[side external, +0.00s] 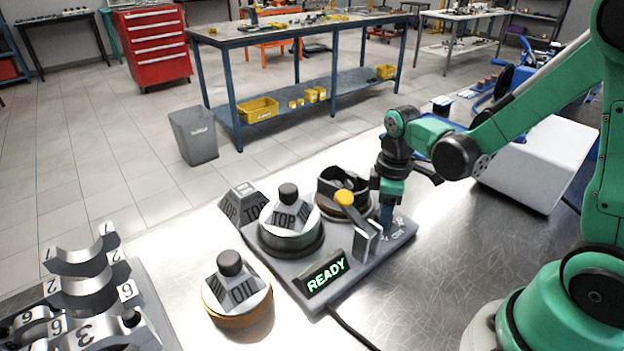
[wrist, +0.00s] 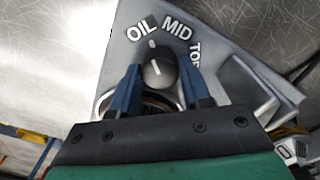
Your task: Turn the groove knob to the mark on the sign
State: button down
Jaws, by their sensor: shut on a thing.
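The groove knob (wrist: 158,73) is a dark round knob with a white line on top. In the wrist view it sits between the two blue fingers of my gripper (wrist: 160,88), which is shut on it. The white line leans up and slightly left, toward a short white tick beside OIL. The plate around the knob carries the words OIL (wrist: 141,30), MID (wrist: 177,29) and TOP (wrist: 195,55). In the side view my gripper (side external: 387,215) points down at the right end of the grey base; the knob is hidden there. A grey block marked TOP (side external: 232,207) stands at the base's far left corner.
A READY display (side external: 326,278) is on the base's front. A yellow-tipped lever (side external: 345,198) stands close left of my gripper. A TOP-marked piece (side external: 290,212) sits on the base; an OIL-marked one (side external: 237,290) stands on the table. Numbered metal parts (side external: 85,290) lie at left.

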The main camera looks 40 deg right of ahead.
jog(key=m, duration=1)
jog(key=shift+m, duration=0.4)
jog(key=m, duration=0.5)
jog(key=shift+m, duration=2.3)
jog(key=shift+c, duration=2)
grip_release()
